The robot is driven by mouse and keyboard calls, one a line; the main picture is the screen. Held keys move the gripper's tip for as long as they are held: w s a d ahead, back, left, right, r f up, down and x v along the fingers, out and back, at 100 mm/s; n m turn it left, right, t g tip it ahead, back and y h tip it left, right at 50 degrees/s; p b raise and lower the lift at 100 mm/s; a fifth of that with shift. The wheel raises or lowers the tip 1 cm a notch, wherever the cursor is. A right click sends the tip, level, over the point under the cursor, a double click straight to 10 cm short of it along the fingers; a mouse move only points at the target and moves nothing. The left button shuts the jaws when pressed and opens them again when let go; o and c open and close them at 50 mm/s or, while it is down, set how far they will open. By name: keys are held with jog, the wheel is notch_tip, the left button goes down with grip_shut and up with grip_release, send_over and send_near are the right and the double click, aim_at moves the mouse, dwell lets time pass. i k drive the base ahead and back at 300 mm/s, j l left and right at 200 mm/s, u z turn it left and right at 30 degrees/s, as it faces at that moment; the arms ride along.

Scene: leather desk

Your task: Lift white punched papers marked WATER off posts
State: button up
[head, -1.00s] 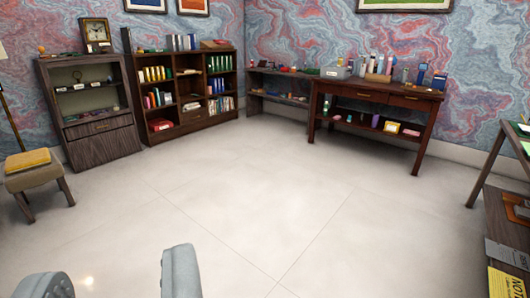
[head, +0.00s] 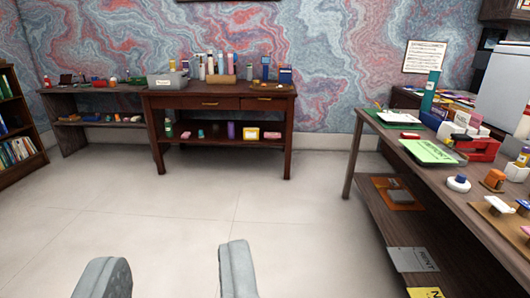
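My gripper (head: 172,258) shows at the bottom of the head view, its two grey fingers wide apart with only floor between them. It is open and empty, far from the furniture. I cannot make out any papers marked WATER. A white sheet (head: 398,118) lies on a green board on the desk at the right, too small to read. A green sheet (head: 428,151) with dark lettering lies nearer on the same desk. Posts are not clearly visible.
The long desk (head: 385,135) at the right has several items on top and marked sheets (head: 413,260) on its lower shelf. A dark red-brown table (head: 220,102) stands at the back wall. A bookshelf (head: 20,130) is at the left. The pale floor (head: 200,210) between is clear.

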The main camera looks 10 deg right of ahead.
aim_at(389, 118)
jog(key=i+j+z, duration=0.1)
jog(key=i+z, duration=0.35)
jog(key=i, duration=1.25)
jog(key=i+j+z, duration=0.4)
jog(key=i+j, duration=0.15)
jog(key=i, duration=0.45)
jog(key=i+j+z, duration=0.4)
jog(key=i+j, duration=0.5)
